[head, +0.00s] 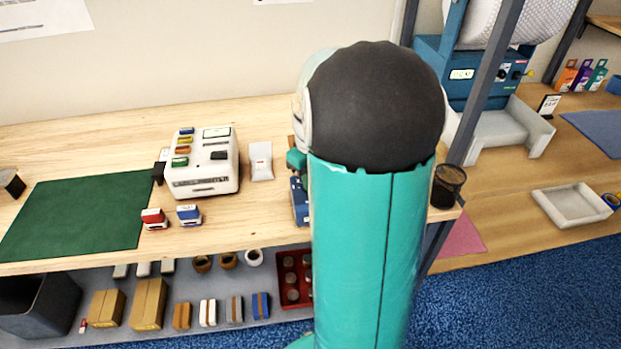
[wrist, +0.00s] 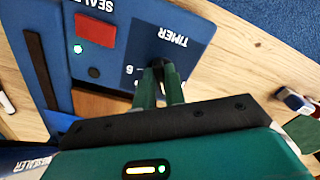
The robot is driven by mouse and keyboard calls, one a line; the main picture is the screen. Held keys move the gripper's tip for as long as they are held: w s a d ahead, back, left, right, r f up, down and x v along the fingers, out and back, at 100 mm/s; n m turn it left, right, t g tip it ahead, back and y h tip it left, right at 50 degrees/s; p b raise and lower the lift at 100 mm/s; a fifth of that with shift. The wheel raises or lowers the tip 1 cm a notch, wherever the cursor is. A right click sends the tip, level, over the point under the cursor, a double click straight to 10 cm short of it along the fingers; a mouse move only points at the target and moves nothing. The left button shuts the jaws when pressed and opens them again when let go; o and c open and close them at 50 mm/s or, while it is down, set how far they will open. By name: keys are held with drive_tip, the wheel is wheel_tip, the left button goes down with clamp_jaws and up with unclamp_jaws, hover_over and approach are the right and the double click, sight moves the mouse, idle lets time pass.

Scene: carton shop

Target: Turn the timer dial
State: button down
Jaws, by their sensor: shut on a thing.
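In the wrist view the timer dial (wrist: 158,64) is a small black knob on a dark blue panel (wrist: 190,32) marked TIMER, the lettering upside down. My gripper (wrist: 160,75) has its two green fingers closed on the dial, which is partly hidden between their tips. The dial's pointer and most of its scale are hidden. The panel belongs to a blue sealer (wrist: 28,22), with a red panel (wrist: 97,35) and a lit green lamp (wrist: 78,49) beside the timer. In the head view only a blue edge of the sealer (head: 299,205) shows; my arm hides the rest and the gripper.
On the bench in the head view are a white machine (head: 205,180), a green mat (head: 80,212), a red stamp (head: 154,218) and a blue stamp (head: 189,214). A black mesh cup (head: 447,186) stands right of my arm.

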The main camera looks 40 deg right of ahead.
drive_tip(key=shift+n, duration=0.4)
drive_tip(key=c, duration=1.5)
unclamp_jaws()
drive_tip(key=shift+o, duration=0.2)
drive_tip(key=shift+r, duration=0.1)
wheel_tip(320, 180, up, 14)
drive_tip(key=shift+f, duration=0.2)
